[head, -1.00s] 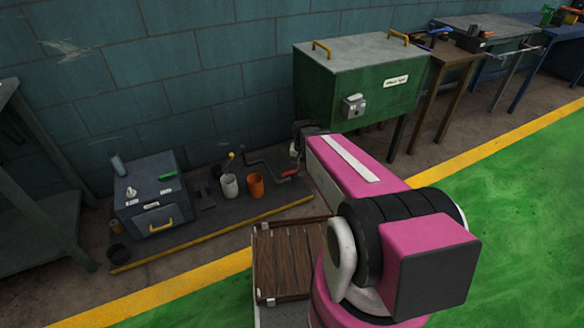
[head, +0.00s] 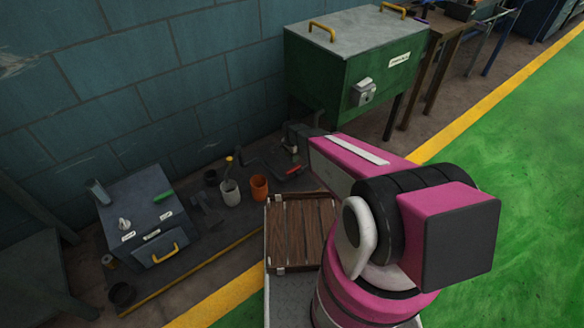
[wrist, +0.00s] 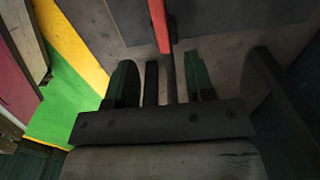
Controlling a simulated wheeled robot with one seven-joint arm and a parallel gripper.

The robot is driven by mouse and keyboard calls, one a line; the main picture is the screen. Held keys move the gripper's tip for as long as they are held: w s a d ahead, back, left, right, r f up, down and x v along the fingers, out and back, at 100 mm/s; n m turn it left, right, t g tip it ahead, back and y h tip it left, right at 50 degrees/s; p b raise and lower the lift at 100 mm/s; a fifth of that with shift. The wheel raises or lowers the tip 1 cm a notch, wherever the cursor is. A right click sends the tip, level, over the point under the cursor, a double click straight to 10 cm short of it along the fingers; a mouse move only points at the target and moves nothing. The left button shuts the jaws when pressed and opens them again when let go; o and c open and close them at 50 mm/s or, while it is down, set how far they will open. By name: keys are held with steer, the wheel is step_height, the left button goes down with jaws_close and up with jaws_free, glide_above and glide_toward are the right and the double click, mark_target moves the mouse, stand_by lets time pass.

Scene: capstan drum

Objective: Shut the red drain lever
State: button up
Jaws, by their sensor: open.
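The red lever (head: 294,169) shows in the head view as a small red grip at the end of a dark bent bar, low beside the wall and below the green cabinet. In the wrist view a red bar (wrist: 160,24), seemingly the same lever, comes in from the top edge. My gripper (wrist: 159,70) is open, with its two dark green fingers apart. The red bar lies beyond the fingertips, roughly in line with the gap, and I see no contact. Dark narrow bars stand between the fingers. In the head view my arm's dark end hides the fingers.
The green cabinet (head: 355,65) stands above right of the lever. A white cup (head: 230,192), an orange cup (head: 259,187) and a grey box (head: 145,222) with a yellow handle stand to the left. A slatted wooden tray (head: 303,232) is in front. Green floor is clear at right.

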mark_target(291, 170)
step_height(291, 170, down, 10)
steer(key=shift+f, duration=0.15)
stand_by(0.3)
jaws_close()
